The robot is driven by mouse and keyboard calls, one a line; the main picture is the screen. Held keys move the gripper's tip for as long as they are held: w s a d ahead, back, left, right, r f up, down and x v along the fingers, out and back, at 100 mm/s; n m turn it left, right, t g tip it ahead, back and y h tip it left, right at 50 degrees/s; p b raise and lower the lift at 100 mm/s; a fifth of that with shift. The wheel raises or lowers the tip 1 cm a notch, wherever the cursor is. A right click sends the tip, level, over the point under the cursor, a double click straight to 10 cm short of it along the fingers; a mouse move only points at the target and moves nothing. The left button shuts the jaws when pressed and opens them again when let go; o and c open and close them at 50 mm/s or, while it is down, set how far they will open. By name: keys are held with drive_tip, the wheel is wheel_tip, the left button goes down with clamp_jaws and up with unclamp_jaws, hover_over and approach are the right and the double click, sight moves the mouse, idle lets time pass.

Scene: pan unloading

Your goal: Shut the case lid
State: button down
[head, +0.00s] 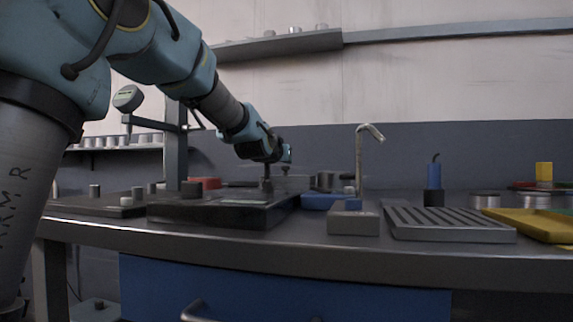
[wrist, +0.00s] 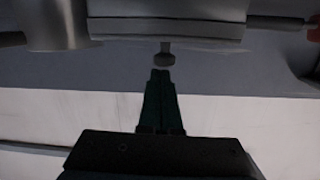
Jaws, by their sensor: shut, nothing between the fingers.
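A low, dark case (head: 220,214) lies on the workbench, left of the middle in the head view. Its top looks flat, with a pale patch on the right part; I cannot tell from here whether its lid lies fully down. My gripper (head: 267,186) is at the end of the outstretched arm, over the far right part of the case. In the wrist view my gripper (wrist: 161,75) has its dark fingers together and empty. Their tips are close to a small grey knob on a metal block (wrist: 165,28); contact is unclear.
A grey block (head: 353,222), a slotted tray (head: 450,224) and a yellow tray (head: 535,224) stand to the right. A blue tray (head: 328,201) and a bent metal hook (head: 360,160) are near the case. A dial gauge stand (head: 175,150) rises behind its left side.

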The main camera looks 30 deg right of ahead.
drive_tip(key=shift+s+a+f+b, duration=0.15)
drive_tip(key=shift+f+b, duration=0.1)
drive_tip(key=shift+f, duration=0.15)
drive_tip(key=shift+s+a+f+b, duration=0.1)
drive_tip(key=shift+s+f+b, duration=0.1)
drive_tip(key=shift+f, duration=0.55)
wheel_tip(320, 180, up, 12)
drive_tip(key=p, duration=0.3)
drive_tip(key=shift+f, duration=0.2)
